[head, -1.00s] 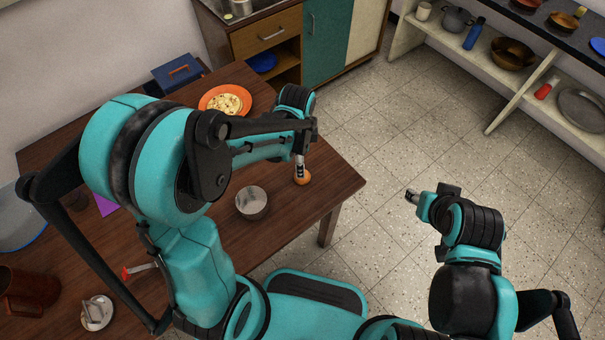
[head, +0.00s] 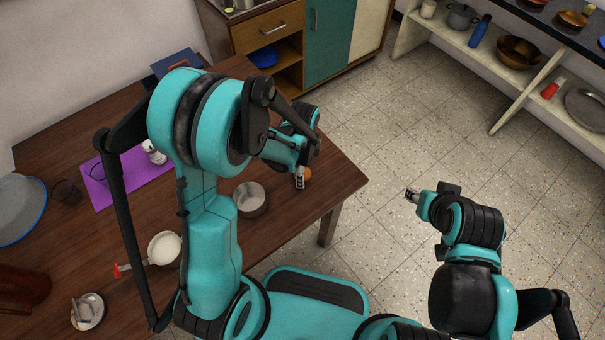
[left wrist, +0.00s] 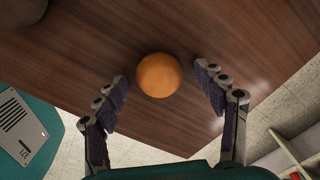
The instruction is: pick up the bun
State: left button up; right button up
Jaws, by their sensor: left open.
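The bun (head: 308,173) is a small round orange-brown thing on the brown wooden table, near its right corner. In the head view my left gripper (head: 300,183) is right at it and partly covers it. In the left wrist view the bun (left wrist: 158,75) lies between the tips of my open left gripper (left wrist: 162,82), with a gap on each side. Nothing is in these jaws. My right gripper (head: 411,195) is out over the floor, away from the table; its jaws are too small to judge.
A steel tumbler or bowl (head: 250,199) stands left of the bun. The table's edge (head: 345,201) is close to the bun.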

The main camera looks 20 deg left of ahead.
pick_arm(q)
jog(key=shift+r, duration=0.1)
jog(key=c, duration=1.2)
